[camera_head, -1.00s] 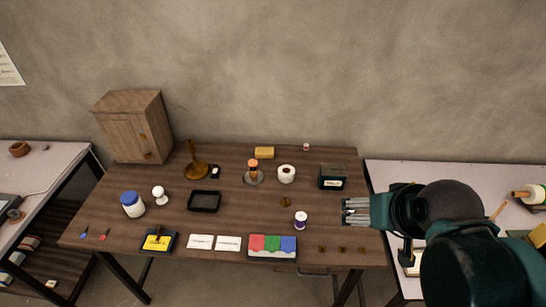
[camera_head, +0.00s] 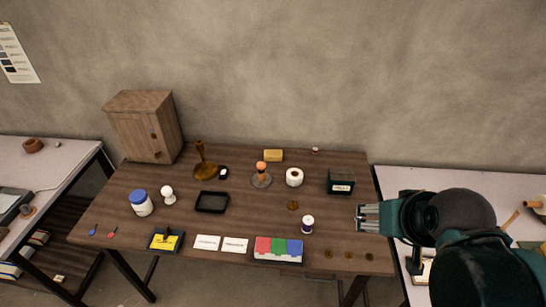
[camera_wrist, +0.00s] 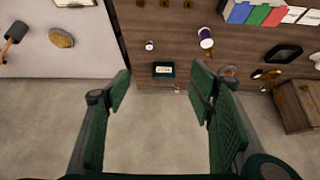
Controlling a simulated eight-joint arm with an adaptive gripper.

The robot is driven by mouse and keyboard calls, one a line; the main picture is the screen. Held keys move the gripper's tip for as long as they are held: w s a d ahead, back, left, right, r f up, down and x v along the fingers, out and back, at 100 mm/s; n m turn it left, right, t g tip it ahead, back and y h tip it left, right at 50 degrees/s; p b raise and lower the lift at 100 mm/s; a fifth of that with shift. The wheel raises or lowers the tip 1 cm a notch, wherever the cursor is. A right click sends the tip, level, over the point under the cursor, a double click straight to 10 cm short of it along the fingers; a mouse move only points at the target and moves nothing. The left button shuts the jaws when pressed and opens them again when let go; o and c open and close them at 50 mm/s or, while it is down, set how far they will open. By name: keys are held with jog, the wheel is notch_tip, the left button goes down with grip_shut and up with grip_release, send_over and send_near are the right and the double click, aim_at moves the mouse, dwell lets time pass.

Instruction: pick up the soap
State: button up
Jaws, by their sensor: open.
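A yellow-tan block (camera_head: 273,155), which looks like the soap, lies flat near the back edge of the brown table (camera_head: 330,235) in the head view. I cannot make it out in the wrist view, where a finger may hide it. My gripper (camera_head: 361,217) is open and empty, over the table's right edge in the head view. It is to the right of the block and nearer the front, well apart from it. In the wrist view its two green finger pads (camera_wrist: 162,92) stand wide apart with nothing between them.
A dark green box (camera_head: 341,182) and a white roll (camera_head: 294,177) stand between my gripper and the block. A purple-and-white spool (camera_head: 307,224) is left of my gripper. A stand with an orange top (camera_head: 261,175) and a wooden cabinet (camera_head: 144,125) are further left.

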jog(key=shift+r, duration=0.1)
jog(key=shift+c, duration=0.2)
jog(key=w+a+r+m+g+p, duration=0.1)
jog(key=w+a+r+m, duration=0.15)
jog(key=w, duration=0.55)
jog(key=w+a+r+m+g, duration=0.15)
jog(key=w+r, duration=0.25)
jog(key=w, duration=0.4)
jog(key=m+g+p, duration=0.3)
jog(key=m+g, duration=0.2)
jog(key=m, duration=0.8)
send_over(273, 153)
jog(key=f, duration=2.5)
jog(key=shift+s+d+f, duration=0.1)
jog(key=shift+d+f, duration=0.1)
jog(key=shift+d, duration=0.15)
jog(key=shift+a+f, duration=0.3)
jog(key=shift+f, duration=0.15)
